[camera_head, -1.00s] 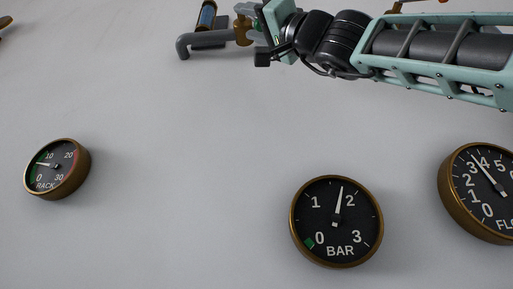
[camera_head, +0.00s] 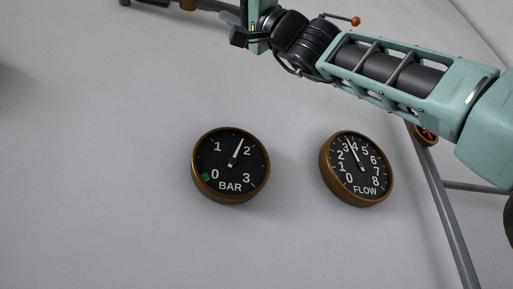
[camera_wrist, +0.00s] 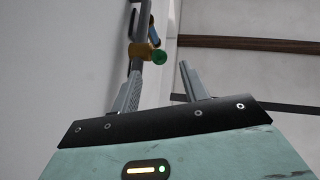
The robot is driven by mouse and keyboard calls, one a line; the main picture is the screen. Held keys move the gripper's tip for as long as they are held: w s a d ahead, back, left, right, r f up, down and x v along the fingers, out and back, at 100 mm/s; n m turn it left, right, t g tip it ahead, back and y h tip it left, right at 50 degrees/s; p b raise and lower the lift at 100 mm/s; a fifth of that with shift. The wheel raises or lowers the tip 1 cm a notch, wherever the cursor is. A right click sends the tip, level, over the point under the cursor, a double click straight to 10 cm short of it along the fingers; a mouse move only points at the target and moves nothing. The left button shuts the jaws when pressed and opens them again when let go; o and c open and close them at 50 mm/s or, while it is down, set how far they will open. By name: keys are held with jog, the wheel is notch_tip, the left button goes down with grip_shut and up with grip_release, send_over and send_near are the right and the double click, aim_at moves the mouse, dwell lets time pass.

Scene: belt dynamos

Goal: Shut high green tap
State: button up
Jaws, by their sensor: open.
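A small round green tap (camera_wrist: 159,57) shows in the wrist view, on a brass fitting (camera_wrist: 142,51) of a grey pipe that runs along the wall. My gripper (camera_wrist: 160,72) is open and empty. Its two fingers point toward the tap, which appears between and beyond their tips. I cannot tell how far away it is or whether it is turned shut. In the head view my fingertips and the green tap are out of the picture at the top edge.
A BAR gauge (camera_head: 231,166) and a FLOW gauge (camera_head: 357,169) hang on the pale wall below my arm. An orange-knobbed lever (camera_head: 355,21) is behind my arm. Grey rails (camera_head: 447,219) stand at the right. A blue tube (camera_wrist: 153,34) is beside the pipe.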

jog(key=b+v, duration=0.5)
jog(key=v, duration=0.2)
jog(key=shift+f+b, duration=0.15)
jog(key=shift+b, duration=0.25)
jog(key=shift+d, duration=0.15)
